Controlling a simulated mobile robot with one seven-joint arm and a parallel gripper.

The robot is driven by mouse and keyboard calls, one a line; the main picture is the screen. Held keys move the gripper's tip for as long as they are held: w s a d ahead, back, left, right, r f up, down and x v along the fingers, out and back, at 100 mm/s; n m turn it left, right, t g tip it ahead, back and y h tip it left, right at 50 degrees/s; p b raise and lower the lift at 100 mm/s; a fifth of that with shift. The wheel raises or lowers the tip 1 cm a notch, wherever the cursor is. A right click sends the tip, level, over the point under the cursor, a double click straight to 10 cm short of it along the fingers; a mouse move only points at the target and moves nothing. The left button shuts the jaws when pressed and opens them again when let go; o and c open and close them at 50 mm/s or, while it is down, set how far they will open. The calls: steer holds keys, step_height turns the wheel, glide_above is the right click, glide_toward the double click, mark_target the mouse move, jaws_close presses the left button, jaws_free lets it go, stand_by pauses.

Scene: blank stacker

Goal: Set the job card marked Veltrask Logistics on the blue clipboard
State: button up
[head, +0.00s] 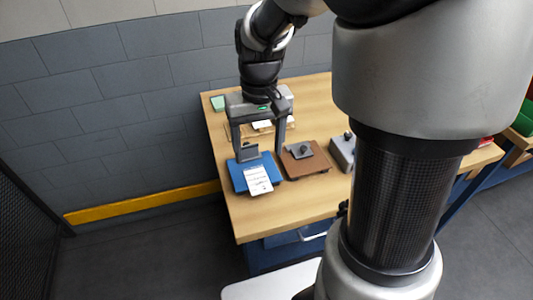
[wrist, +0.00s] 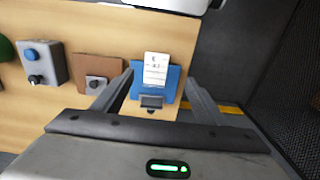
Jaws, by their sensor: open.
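The blue clipboard (head: 240,178) lies near the left front edge of the wooden table, its dark clip (head: 248,152) at the back end. A white printed card (head: 258,180) lies on it, slightly askew; its print is too small to read. In the wrist view the card (wrist: 155,68) sticks out past one edge of the blue clipboard (wrist: 172,84). My gripper (head: 260,148) is open above the clip end of the clipboard, its fingers apart on either side. Nothing is between the fingertips, and the card is clear of them.
A brown clipboard (head: 306,166) lies just right of the blue one. A grey box (head: 342,152) with a knob stands farther right. Behind my gripper is a tan tray or board (head: 238,130) with a white card (head: 262,124). A green item (head: 218,103) sits at the back left corner.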

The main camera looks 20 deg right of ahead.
steer(key=s+r+t, duration=0.5)
steer(key=s+r, duration=0.6)
steer(key=s, duration=0.2)
steer(key=shift+s+r, duration=0.25)
steer(key=shift+s, duration=0.05)
step_height(320, 180, up, 6)
steer(key=p, duration=0.6)
steer(key=shift+r, duration=0.2)
